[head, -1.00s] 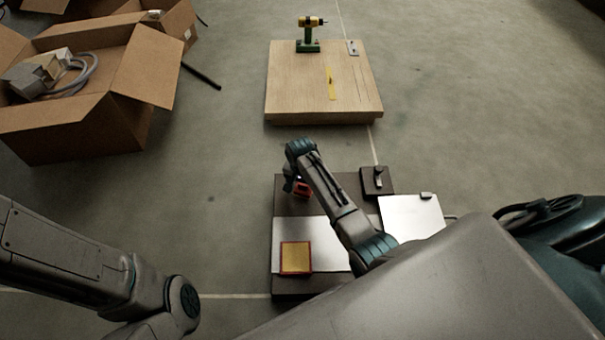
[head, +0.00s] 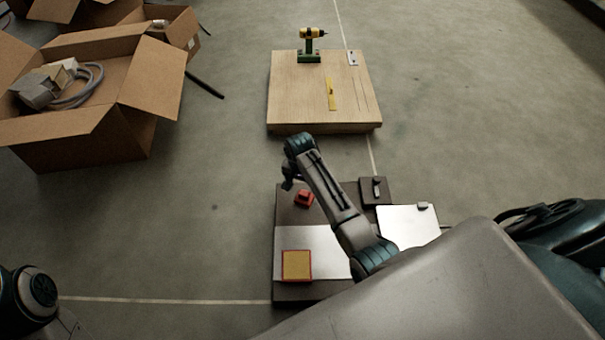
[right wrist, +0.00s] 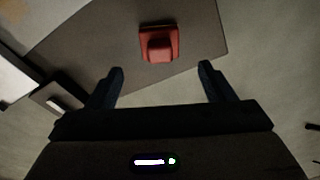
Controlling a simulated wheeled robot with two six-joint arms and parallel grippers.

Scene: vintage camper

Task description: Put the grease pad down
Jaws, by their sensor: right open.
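The grease pad appears to be the small red block with a raised knob (head: 304,198). It rests on the dark upper part of the low bench (head: 338,193). In the right wrist view the red pad (right wrist: 159,43) sits on the dark surface, ahead of and apart from my fingertips. My right gripper (right wrist: 161,72) is open and empty. In the head view my right gripper (head: 289,181) is just left of and above the pad, partly hidden by its own wrist. My left arm shows at the lower left edge, but its gripper is out of the picture.
A red-edged yellow square (head: 296,265) lies on the bench's white panel (head: 330,250). A dark block with a lever (head: 374,191) and a white plate (head: 408,228) stand to the right. A wooden platform (head: 300,100) with a drill (head: 310,45) is beyond. Open cardboard boxes (head: 130,85) stand left.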

